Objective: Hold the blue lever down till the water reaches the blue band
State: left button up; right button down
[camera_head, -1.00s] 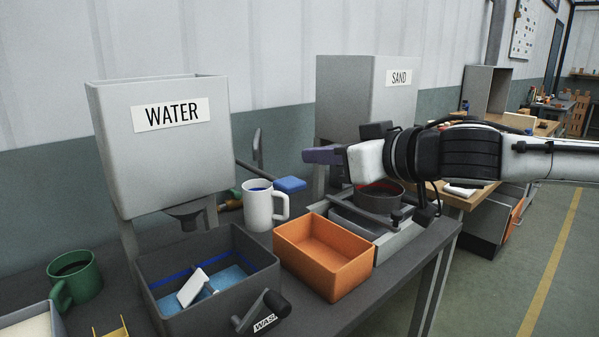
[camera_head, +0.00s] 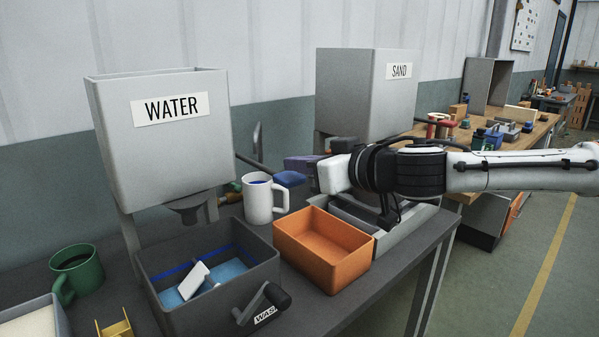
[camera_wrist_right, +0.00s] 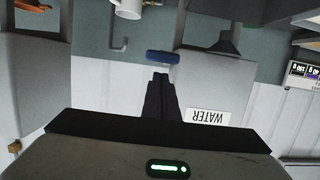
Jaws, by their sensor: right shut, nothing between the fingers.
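The blue lever (camera_head: 290,179) is a blue pad on a dark rod beside the grey WATER tank (camera_head: 160,150). My right gripper (camera_head: 300,163) is shut and empty, its fingertips close to the pad. In the right wrist view its dark fingers (camera_wrist_right: 160,88) point at the lever pad (camera_wrist_right: 163,57) with a small gap in the picture; I cannot tell whether they touch. The dark wash bin (camera_head: 205,312) stands under the tank spout. The blue band (camera_head: 175,275) runs along its inner wall, above the light blue water (camera_head: 230,270). My left gripper is out of view.
A white mug (camera_head: 257,204) stands just left of the lever pad. An orange bin (camera_head: 322,272) stands in front of my right arm. A green mug (camera_head: 84,281) is at the left. The SAND tank (camera_head: 345,100) stands behind my right arm.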

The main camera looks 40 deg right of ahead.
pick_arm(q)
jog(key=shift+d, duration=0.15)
pick_arm(e)
jog(key=shift+f, duration=0.65)
